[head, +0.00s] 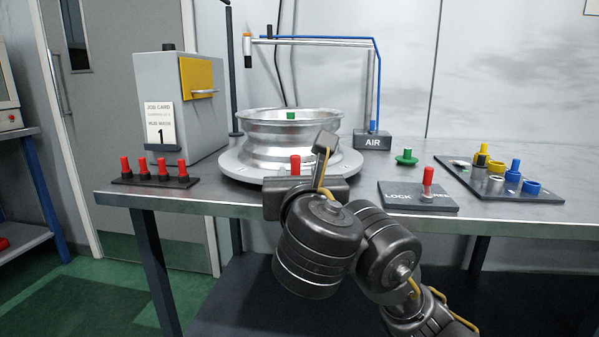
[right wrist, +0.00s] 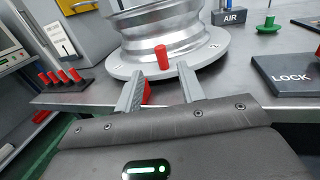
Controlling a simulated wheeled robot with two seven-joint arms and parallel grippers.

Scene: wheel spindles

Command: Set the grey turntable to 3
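The grey turntable (head: 233,165) is a flat round disc on the bench, with a silver wheel rim (head: 262,135) lying on it. It also shows in the right wrist view (right wrist: 200,58). A red peg (right wrist: 161,56) stands up at its near edge. My right gripper (right wrist: 161,75) is open, its two fingers apart on either side just in front of the peg. A red piece (right wrist: 147,93) shows low between the fingers. In the head view my right gripper (head: 296,174) largely covers the turntable's near edge. My left gripper is out of view.
A grey cabinet (head: 157,90) with a job card reading 1 stands behind left. A rack of red pegs (head: 155,181) is at the left edge. The lock panel (head: 400,195) with a red lever and a tray of coloured parts (head: 545,192) are at right.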

